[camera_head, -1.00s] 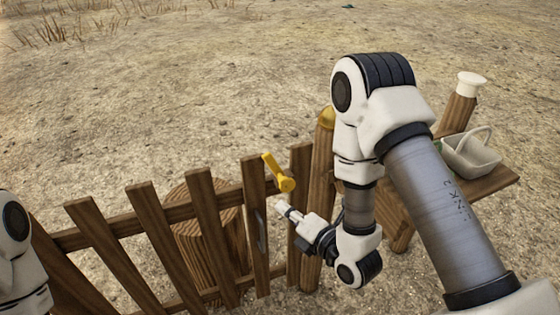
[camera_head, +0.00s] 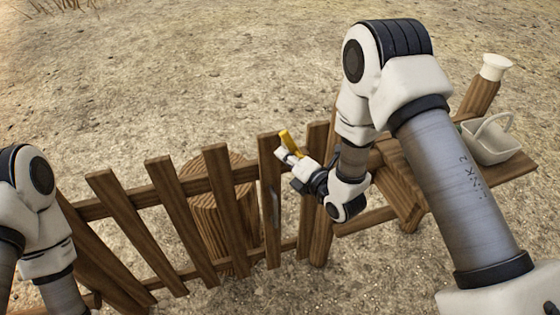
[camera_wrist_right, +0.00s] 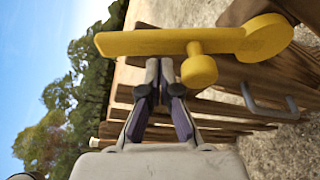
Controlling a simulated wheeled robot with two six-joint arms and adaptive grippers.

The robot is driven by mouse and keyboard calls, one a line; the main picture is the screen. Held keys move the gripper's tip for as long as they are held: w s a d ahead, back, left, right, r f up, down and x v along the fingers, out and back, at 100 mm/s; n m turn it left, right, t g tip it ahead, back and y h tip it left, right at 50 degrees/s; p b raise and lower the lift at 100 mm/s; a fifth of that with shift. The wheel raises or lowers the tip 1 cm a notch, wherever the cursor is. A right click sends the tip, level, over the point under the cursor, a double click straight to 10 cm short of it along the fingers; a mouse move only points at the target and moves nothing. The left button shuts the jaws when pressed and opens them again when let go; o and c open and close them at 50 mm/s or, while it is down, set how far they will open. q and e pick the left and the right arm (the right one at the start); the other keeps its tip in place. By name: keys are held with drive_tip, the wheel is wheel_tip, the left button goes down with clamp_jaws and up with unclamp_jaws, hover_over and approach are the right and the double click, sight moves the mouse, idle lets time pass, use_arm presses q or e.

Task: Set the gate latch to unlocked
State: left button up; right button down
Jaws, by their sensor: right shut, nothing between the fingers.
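The yellow gate latch (camera_head: 288,141) is on the wooden gate (camera_head: 216,185) near its right end, partly hidden by my right gripper (camera_head: 282,153). In the right wrist view the latch lever (camera_wrist_right: 140,43) runs from a round pivot to the left, with a short knob (camera_wrist_right: 199,71) sticking out. My right gripper (camera_wrist_right: 165,68) is shut and empty, its fingertips right by the lever's lower edge in that picture, beside the knob. I cannot tell whether they touch. My left arm shows at the left edge, but its gripper is out of view.
A grey handle (camera_wrist_right: 270,101) is on the gate near the latch. A tree stump (camera_head: 222,215) stands behind the gate. Dirt ground beyond is open.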

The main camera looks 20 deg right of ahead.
drive_tip(key=shift+d+r, duration=0.15)
drive_tip(key=shift+d, duration=0.25)
drive_tip(key=shift+a, duration=0.1)
